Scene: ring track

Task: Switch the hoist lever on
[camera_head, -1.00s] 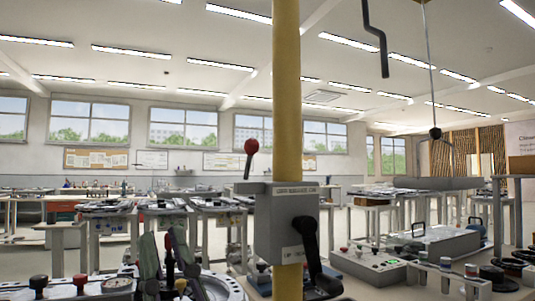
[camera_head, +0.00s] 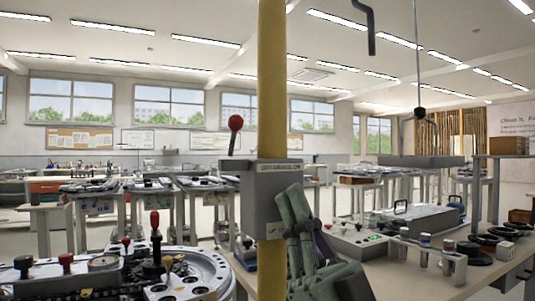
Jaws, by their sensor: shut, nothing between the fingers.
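A grey control box (camera_head: 256,195) is fixed to a yellow post (camera_head: 271,100), with a small label on its upper front that I cannot read. A lever with a red ball knob (camera_head: 235,123) stands up from the box's left side, leaning slightly right. My gripper (camera_head: 290,192), with green fingers pointing up, is shut and empty in front of the box's right side. It covers the spot where a black handle hung on the box's front, so that handle is hidden now. I cannot tell whether the fingers touch the box or handle.
A hoist cable with a dark hook block (camera_head: 420,113) hangs at right. A round machine (camera_head: 165,275) with knobs fills the lower left. A bench (camera_head: 440,268) with a control panel (camera_head: 358,240) and black discs lies at right. Open floor shows behind.

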